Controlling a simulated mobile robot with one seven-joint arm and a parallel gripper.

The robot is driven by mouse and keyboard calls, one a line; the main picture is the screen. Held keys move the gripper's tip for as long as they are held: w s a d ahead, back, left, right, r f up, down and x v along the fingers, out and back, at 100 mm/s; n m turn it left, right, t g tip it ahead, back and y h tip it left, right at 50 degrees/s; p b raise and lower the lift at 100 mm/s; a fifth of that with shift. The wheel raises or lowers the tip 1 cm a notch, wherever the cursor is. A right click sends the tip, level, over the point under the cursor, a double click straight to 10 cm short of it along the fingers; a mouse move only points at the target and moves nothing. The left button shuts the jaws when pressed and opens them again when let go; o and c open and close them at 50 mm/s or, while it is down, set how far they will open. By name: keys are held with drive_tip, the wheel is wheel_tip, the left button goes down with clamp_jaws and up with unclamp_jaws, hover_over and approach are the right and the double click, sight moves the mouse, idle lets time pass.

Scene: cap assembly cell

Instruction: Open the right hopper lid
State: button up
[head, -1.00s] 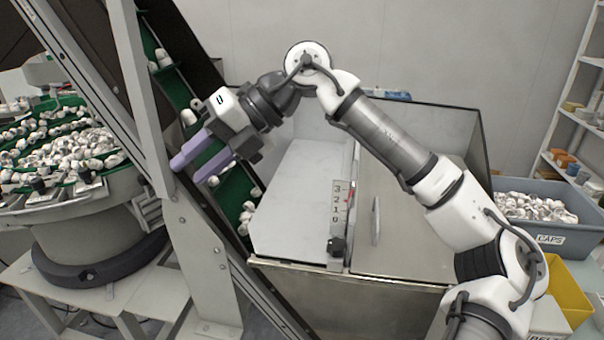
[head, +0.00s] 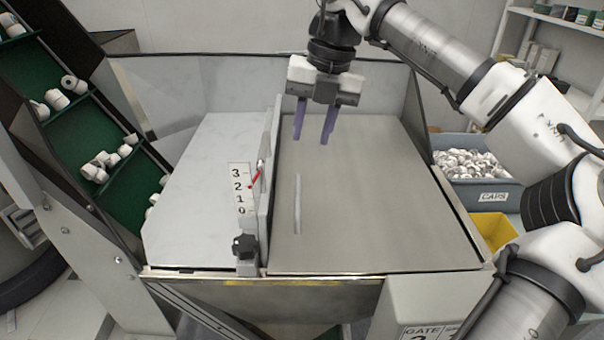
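The right hopper lid (head: 380,215) is a flat grey metal panel, lying shut over the right half of the hopper (head: 310,291). A thin upright handle (head: 298,204) stands near its left edge. My gripper (head: 313,138) points down above the far left part of the lid. Its two purple fingers are apart with nothing between them. They are beyond the handle, not touching it. I cannot tell the exact height of the fingertips above the lid.
A divider with a 0–3 scale (head: 239,188) and black knob (head: 243,246) stands left of the lid. The left panel (head: 195,190) is pale and bare. A green cleated conveyor (head: 85,125) carries caps at left. A grey caps bin (head: 480,190) and yellow bin (head: 494,231) stand right.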

sight(299, 185)
drive_tip(key=f, duration=0.3)
drive_tip(key=a+f, duration=0.1)
drive_tip(key=f, duration=0.2)
drive_tip(key=a+f+p, duration=0.1)
drive_tip(key=f, duration=0.3)
drive_tip(key=shift+f, duration=0.1)
clamp_jaws()
